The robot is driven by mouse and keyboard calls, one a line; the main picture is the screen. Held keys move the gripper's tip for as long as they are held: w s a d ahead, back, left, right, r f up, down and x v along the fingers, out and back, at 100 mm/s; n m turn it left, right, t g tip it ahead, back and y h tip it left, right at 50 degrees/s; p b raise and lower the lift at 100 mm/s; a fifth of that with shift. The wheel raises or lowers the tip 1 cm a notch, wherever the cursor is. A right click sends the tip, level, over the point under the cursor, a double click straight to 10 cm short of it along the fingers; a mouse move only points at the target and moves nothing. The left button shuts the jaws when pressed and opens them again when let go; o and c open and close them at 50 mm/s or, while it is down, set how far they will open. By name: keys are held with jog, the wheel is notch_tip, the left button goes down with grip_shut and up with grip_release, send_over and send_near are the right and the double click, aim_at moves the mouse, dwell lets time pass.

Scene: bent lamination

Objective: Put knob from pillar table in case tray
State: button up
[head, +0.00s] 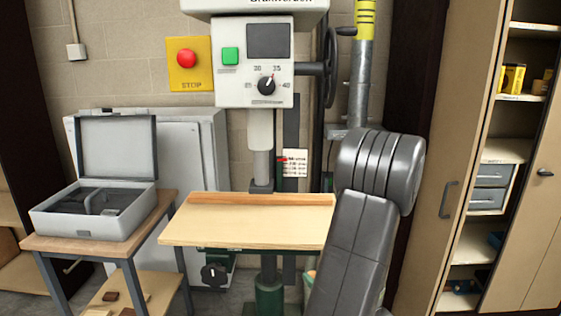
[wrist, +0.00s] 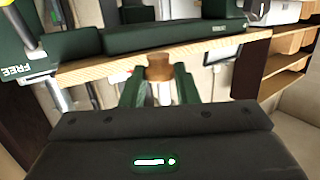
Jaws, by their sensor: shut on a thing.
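In the wrist view my gripper (wrist: 158,85) has its two green fingers shut on a brown wooden knob (wrist: 158,70). The knob shows between the fingertips, in front of a pale board edge; whether it touches that board I cannot tell. In the head view the pillar table (head: 250,227) is a pale wooden board with a brown strip along its back, and no knob shows on it. The open case (head: 95,222) stands at the left with its lid up. Its dark tray (head: 85,198) is inside. My gripper is not seen in the head view; my arm is at the right.
The case stands on a small wooden table (head: 40,243) left of the pillar table. Behind the pillar table is a drill press (head: 254,62) with a red stop button (head: 186,58). An open cupboard (head: 487,150) stands at the right.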

jog(key=w+a+f+m+t+h, duration=0.1)
jog(key=w+a+f+m+h, duration=0.1)
jog(key=f, duration=0.7)
jog(key=w+a+f+m+h, duration=0.3)
jog(key=a+f, duration=0.4)
jog(key=f, duration=0.3)
jog(key=shift+w+a+m+t+h, duration=0.15)
jog(key=shift+w+m+t+h, duration=0.2)
jog(key=shift+w+h, duration=0.75)
jog(key=shift+s, duration=0.25)
